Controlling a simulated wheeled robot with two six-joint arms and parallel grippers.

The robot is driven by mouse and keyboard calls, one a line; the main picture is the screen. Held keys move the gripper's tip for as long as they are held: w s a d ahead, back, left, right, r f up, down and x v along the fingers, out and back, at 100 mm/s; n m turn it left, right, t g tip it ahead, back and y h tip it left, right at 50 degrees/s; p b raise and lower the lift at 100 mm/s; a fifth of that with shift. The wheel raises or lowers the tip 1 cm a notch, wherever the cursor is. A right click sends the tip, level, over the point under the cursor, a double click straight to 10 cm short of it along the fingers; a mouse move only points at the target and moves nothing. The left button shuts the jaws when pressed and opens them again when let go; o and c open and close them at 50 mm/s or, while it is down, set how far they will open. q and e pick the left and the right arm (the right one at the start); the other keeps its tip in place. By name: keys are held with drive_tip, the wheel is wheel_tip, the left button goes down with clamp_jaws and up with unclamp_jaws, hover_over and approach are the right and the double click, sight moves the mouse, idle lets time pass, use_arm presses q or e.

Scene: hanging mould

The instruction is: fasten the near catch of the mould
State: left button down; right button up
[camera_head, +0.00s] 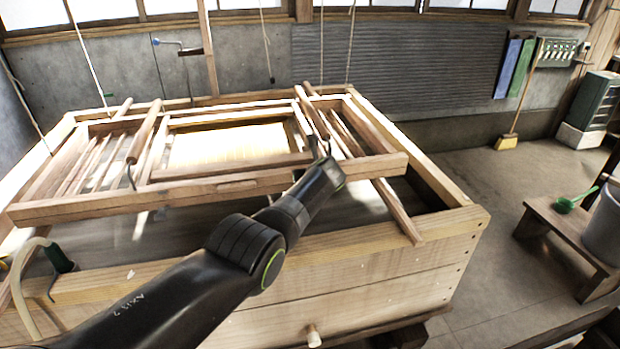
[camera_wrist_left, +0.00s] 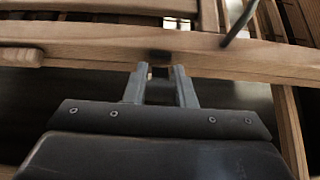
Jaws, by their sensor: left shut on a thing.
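The mould (camera_head: 175,187) is a wooden frame hanging level over a big wooden vat, with a pale screen (camera_head: 225,146) inside it. My left arm reaches over the vat's near wall to the right part of the mould's near rail. In the left wrist view my left gripper (camera_wrist_left: 160,75) is at the near rail (camera_wrist_left: 90,45), its two fingers a small gap apart. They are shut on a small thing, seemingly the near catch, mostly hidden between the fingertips. A dark patch shows on the rail just beyond them. In the head view the wrist hides the fingertips. My right gripper is out of view.
The vat (camera_head: 400,270) surrounds the mould from below. Thin cords (camera_head: 88,60) and wooden poles (camera_head: 145,130) stand around it. A short wooden piece (camera_head: 237,185) is on the near rail left of my wrist. A bench (camera_head: 565,235) with a bucket stands at right.

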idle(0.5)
use_arm(q)
drive_tip(key=c, duration=1.2)
unclamp_jaws()
drive_tip(key=shift+c, duration=0.2)
